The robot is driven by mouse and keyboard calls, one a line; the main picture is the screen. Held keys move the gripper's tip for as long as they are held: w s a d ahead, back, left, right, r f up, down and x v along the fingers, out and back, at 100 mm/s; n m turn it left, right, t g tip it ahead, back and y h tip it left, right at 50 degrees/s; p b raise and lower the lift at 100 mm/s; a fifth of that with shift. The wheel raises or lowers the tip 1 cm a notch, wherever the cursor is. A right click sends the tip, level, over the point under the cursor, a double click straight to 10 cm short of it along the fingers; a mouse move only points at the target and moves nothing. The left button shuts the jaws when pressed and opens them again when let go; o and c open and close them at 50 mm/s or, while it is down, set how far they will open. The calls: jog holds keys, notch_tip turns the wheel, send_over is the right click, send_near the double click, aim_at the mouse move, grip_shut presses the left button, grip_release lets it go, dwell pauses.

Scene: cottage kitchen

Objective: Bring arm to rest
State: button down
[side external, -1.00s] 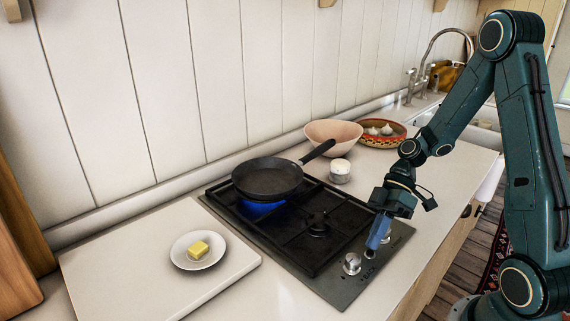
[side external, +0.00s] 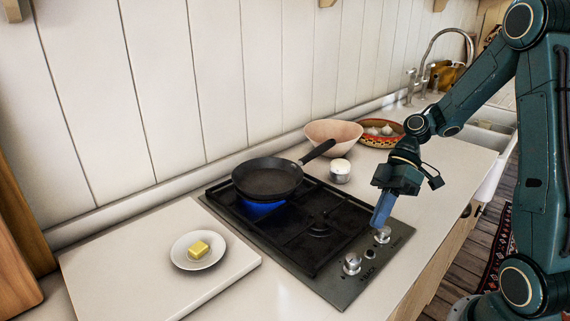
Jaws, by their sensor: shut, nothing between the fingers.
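My gripper (side external: 379,224) points down just above the front-right part of the hob, close to the farther control knob (side external: 382,235). Its blue fingers are shut with nothing between them. I cannot tell from this view whether the fingertips touch the knob. My teal arm reaches in from the right side of the picture.
A black frying pan (side external: 268,181) sits over a blue flame (side external: 262,208) on the hob (side external: 340,290). Butter (side external: 198,249) lies on a plate (side external: 183,263) on a white board (side external: 110,277). A white cup (side external: 340,172), pink bowl (side external: 333,137) and garlic basket (side external: 382,141) stand behind.

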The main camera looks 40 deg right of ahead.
jog(key=shift+a+r, duration=0.1)
dwell(0.6)
jog(key=s+a+r+m+t+h, duration=0.2)
jog(key=s+r+m+t+h, duration=0.4)
jog(key=s+r+m+h, duration=0.3)
jog(key=shift+s+a+r+m+t, duration=0.15)
jog(key=shift+s+r+m+t, duration=0.35)
jog(key=shift+r, duration=1.05)
jog(key=shift+w, duration=0.2)
